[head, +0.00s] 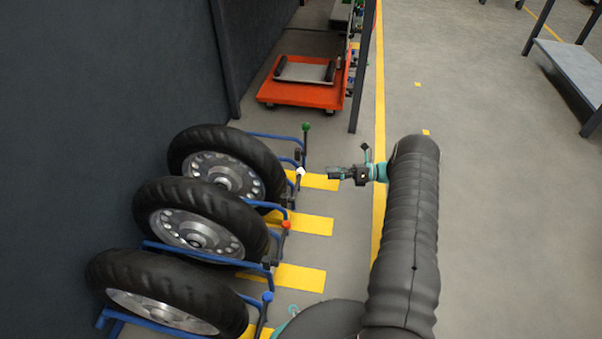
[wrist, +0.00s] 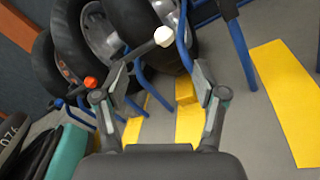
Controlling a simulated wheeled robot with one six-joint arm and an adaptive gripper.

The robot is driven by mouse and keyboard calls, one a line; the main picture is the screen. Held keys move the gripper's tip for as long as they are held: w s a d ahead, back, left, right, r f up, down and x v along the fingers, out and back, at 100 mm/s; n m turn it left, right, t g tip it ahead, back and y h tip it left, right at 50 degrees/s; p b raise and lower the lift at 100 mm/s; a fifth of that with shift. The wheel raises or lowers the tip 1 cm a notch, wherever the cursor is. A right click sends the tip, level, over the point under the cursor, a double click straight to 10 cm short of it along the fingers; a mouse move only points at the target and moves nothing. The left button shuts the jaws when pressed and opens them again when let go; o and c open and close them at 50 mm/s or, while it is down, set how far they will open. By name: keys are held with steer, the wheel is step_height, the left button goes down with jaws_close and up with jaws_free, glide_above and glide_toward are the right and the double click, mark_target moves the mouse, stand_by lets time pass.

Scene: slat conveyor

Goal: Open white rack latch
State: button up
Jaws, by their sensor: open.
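The white rack latch is a dark lever with a white ball knob (head: 300,171), on the blue rack by the far wheel. In the wrist view the white knob (wrist: 164,36) shows ahead of the fingertips, with its dark lever slanting down to the left. My gripper (head: 334,173) is open and empty, a short way to the right of the knob in the head view. In the wrist view my gripper (wrist: 158,84) has its two fingers spread, with floor and a blue rail showing between them. The left finger overlaps the lower end of the lever.
An orange knob (head: 286,225), a blue knob (head: 268,296) and a green knob (head: 306,127) stand on neighbouring latches. Three wheels sit in blue racks along a dark wall. An orange cart (head: 302,94) stands beyond.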

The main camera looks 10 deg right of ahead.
mark_target(301, 172)
steer(key=a, duration=0.3)
steer(key=w+a, duration=0.1)
steer(key=a, duration=0.3)
steer(key=w+a, duration=0.1)
steer(key=a, duration=0.2)
steer(key=shift+a, duration=0.4)
jaws_close()
